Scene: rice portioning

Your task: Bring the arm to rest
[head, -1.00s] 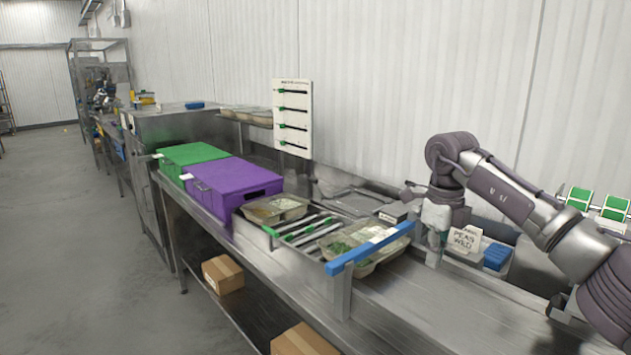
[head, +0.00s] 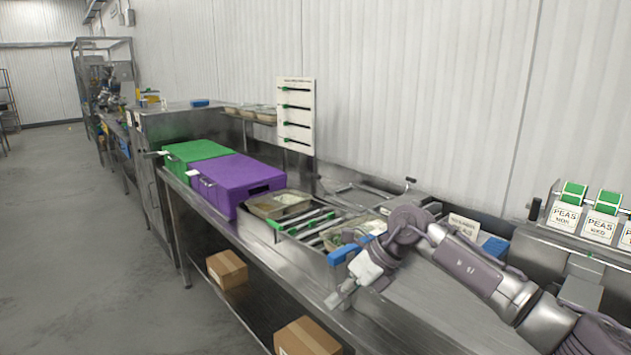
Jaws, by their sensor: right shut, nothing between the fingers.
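My right arm comes in from the lower right and reaches across the steel counter. My right gripper (head: 341,296) is shut and empty, at the counter's front edge by the blue bar (head: 340,254). It points down and to the left. My wrist and forearm hide most of the blue bar and part of the tray with green and white food (head: 352,233) behind it. My left gripper is not in view.
A purple box (head: 240,175) and a green box (head: 197,152) stand on the counter to the left. A food tray (head: 278,204) sits beside metal rollers (head: 305,221). Cartons (head: 227,269) lie on the lower shelf. Label holders reading PEAS (head: 565,216) stand at right.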

